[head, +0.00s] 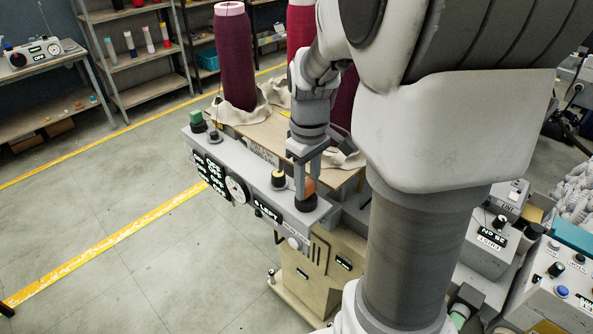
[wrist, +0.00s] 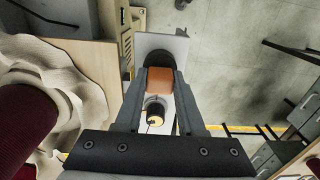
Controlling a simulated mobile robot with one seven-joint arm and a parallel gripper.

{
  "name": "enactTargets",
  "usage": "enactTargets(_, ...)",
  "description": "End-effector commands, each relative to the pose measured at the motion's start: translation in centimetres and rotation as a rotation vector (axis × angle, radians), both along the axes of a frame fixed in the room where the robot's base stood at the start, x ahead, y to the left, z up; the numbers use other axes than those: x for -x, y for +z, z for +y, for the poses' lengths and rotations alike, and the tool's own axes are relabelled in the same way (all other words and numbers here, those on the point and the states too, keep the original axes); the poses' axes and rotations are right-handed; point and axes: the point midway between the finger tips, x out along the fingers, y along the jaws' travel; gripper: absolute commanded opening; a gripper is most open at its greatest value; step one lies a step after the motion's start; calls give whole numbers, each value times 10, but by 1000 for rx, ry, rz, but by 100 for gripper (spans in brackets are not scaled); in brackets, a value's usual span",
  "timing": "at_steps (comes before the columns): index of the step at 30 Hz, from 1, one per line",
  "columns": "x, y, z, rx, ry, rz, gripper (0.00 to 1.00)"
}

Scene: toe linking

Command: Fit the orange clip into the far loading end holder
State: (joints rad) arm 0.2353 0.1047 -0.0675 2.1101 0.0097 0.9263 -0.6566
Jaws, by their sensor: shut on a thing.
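The orange clip (head: 309,187) is between the fingers of my gripper (head: 303,178), above the right end of the grey control box. In the wrist view the clip (wrist: 160,80) sits between the two grey fingertips (wrist: 160,84), which are shut on it. A round black holder (head: 306,202) is directly under the clip in the head view. The same black holder (wrist: 159,58) shows just beyond the clip in the wrist view. The clip's lower end is hidden, so I cannot tell whether it is seated in the holder or only touching it.
A black piece with a pale yellow top (head: 278,179) stands close left of the clip. A green knob (head: 196,119) is at the box's left end. Tall dark red yarn cones (head: 237,60) and crumpled cream cloth (head: 235,110) are behind the box. The floor in front is clear.

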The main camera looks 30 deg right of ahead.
Motion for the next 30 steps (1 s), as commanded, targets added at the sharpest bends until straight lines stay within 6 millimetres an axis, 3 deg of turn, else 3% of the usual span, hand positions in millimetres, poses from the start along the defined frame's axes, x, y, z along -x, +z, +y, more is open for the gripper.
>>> enactTargets(8, 0, -10, 0, 0, 0, 0, 0)
enactTargets(9, 0, -8, 0, 0, 0, 0, 45)
enactTargets(14, 0, -8, 0, 0, 0, 0, 73)
enactTargets(24, 0, -5, 0, 1, 0, -1, 73)
enactTargets(30, -1, 23, 0, 2, 0, -6, 73)
